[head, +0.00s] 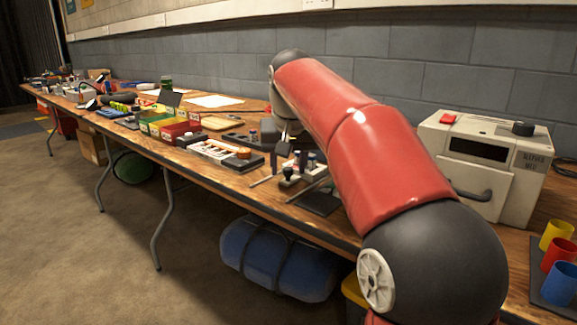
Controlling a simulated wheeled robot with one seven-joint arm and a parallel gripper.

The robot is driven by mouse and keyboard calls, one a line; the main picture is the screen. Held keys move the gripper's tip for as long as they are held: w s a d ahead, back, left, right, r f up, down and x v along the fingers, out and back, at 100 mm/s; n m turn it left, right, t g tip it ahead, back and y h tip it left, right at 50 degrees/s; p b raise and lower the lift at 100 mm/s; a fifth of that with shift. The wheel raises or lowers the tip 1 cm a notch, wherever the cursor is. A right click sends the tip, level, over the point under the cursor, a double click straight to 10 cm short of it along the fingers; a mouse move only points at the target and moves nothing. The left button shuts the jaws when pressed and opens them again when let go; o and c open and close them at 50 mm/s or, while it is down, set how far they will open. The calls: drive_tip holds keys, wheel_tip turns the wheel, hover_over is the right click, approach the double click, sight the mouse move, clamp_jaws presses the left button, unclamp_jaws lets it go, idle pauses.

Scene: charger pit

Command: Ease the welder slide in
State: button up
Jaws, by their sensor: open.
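My gripper (287,150) is small and partly hidden at the arm's far end. It is open, over the table well left of the box, above small dark-handled items.
A stand of small tools (308,166) sits below my gripper. A dark mat (320,202) lies nearby. Yellow, red and blue cups (558,236) stand at the right edge. Bins (170,127) and trays crowd the table leftward. A blue bundle (278,258) lies under the table.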

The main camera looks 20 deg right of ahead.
sight(298, 176)
clamp_jaws()
idle(0.3)
drive_tip(key=shift+w+d+r+p, duration=0.15)
drive_tip(key=shift+w+d+p, duration=0.55)
drive_tip(key=shift+d+p, duration=0.3)
drive_tip(key=shift+w+d, duration=0.35)
drive_tip(key=shift+d, duration=0.05)
unclamp_jaws()
